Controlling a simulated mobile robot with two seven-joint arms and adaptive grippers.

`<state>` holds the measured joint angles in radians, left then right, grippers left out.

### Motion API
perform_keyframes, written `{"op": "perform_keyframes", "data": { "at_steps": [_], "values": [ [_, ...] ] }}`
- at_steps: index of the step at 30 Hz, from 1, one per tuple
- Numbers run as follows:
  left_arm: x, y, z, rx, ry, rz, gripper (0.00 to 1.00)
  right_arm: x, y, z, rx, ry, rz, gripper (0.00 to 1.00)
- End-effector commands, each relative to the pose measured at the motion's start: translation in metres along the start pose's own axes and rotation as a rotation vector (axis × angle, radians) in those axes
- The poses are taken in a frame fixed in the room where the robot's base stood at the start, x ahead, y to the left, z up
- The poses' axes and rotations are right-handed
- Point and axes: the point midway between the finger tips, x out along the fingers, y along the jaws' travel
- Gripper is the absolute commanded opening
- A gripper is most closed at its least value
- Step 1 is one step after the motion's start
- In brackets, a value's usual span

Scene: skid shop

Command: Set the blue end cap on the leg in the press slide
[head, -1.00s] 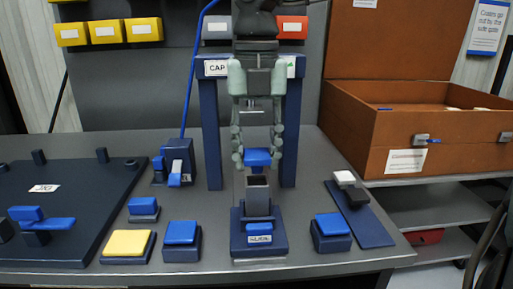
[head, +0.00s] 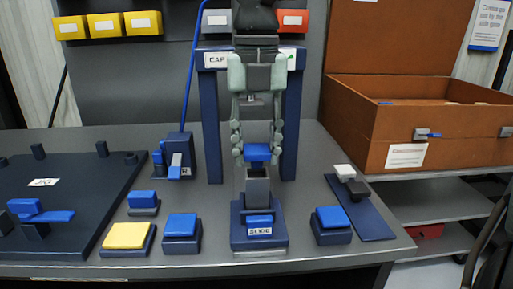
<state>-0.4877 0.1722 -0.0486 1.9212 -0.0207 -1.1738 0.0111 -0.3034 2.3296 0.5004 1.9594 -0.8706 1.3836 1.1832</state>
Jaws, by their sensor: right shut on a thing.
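The leg (head: 258,190) is a grey square tube, upright in the press slide (head: 260,241), a navy block with a label on its front. My right gripper (head: 257,155) points down over it, shut on the blue end cap (head: 257,149). The cap is above the leg's top, roughly in line with it. The dark open mouth of the leg still shows below the cap, so the cap does not cover it. My left gripper is out of view.
The navy press frame (head: 214,130) stands behind, a post on each side of my arm. Blue-topped blocks (head: 181,226) (head: 332,219) flank the slide. A yellow-topped block (head: 129,236) and navy board (head: 70,190) are left; a brown chest (head: 350,120) is right.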

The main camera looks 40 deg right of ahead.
Motion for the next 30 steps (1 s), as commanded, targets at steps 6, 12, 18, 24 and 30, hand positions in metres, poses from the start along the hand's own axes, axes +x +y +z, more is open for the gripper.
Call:
{"op": "perform_keyframes", "data": {
  "at_steps": [6,12,18,24,30],
  "values": [
    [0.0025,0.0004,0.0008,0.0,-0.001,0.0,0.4,0.0008,0.0001,0.0,0.001,0.0,0.0,0.17],
    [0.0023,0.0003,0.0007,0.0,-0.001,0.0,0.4,0.0007,0.0,0.0,0.001,0.0,0.0,0.17],
    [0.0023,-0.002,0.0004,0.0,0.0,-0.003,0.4,0.001,0.0,0.0,0.0,0.0,0.0,0.17],
    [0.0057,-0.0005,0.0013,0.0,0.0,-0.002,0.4,0.0034,-0.0001,0.0001,0.001,-0.001,0.0,0.17],
    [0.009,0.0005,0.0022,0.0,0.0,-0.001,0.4,0.0052,-0.0002,0.0002,0.001,-0.002,-0.001,0.17]
  ]
}}
